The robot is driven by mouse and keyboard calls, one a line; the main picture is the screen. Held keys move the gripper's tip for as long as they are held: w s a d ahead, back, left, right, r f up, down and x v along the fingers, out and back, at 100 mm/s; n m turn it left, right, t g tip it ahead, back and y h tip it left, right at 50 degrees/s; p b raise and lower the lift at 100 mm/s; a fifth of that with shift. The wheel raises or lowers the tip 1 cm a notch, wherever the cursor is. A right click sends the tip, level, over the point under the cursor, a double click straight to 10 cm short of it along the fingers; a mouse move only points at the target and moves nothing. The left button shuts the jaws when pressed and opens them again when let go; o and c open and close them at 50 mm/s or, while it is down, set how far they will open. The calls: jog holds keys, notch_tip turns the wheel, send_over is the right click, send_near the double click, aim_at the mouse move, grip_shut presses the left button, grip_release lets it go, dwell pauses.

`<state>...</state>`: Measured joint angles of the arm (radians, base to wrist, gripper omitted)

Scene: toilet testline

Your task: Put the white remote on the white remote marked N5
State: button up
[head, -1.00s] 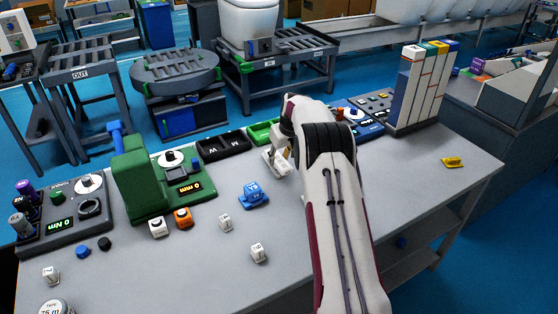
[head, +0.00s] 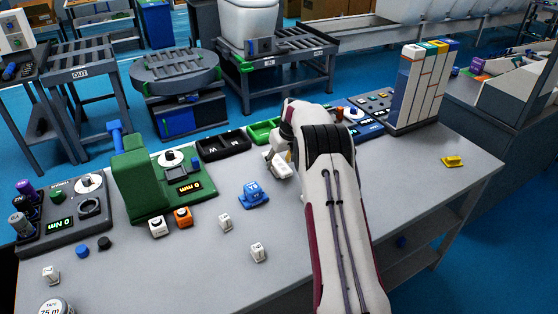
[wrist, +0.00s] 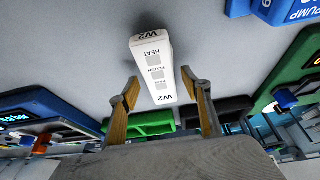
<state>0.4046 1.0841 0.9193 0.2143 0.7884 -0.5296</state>
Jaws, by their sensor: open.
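A white remote marked W2 (wrist: 154,62), with HEAT and FLUSH keys, shows in the wrist view. My gripper (wrist: 160,78) is open, with one finger on each side of the remote's near part; I see gaps between fingers and remote. In the head view my gripper (head: 280,165) is low over the table, partly hidden by my arm. Small white pieces stand on the table, including one near the middle (head: 225,222) and one nearer the front (head: 258,252). Their labels are too small to read, and I cannot make out an N5 mark.
A blue PUMP piece (head: 254,195) stands left of my gripper. A black tray (head: 222,144) and a green tray (head: 262,133) lie behind it. A green press (head: 140,180) stands at left, a tall striped block (head: 420,88) at back right. The front table is mostly clear.

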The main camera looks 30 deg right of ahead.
jog(key=shift+r, duration=0.1)
jog(key=v, duration=1.2)
dwell(0.4)
jog(key=shift+r, duration=0.15)
dwell(0.5)
jog(key=s+a+r, duration=1.9)
jog(key=s, duration=0.1)
jog(key=s+a+f, duration=0.1)
jog(key=s+a, duration=0.1)
jog(key=s, duration=0.6)
jog(key=s+a+f, duration=0.2)
jog(key=s+a, duration=0.1)
jog(key=s, duration=0.6)
jog(key=s+a+f+t, duration=0.1)
jog(key=s+a, duration=0.2)
jog(key=s, duration=0.6)
jog(key=shift+s+f, duration=0.25)
jog(key=shift+f, duration=0.1)
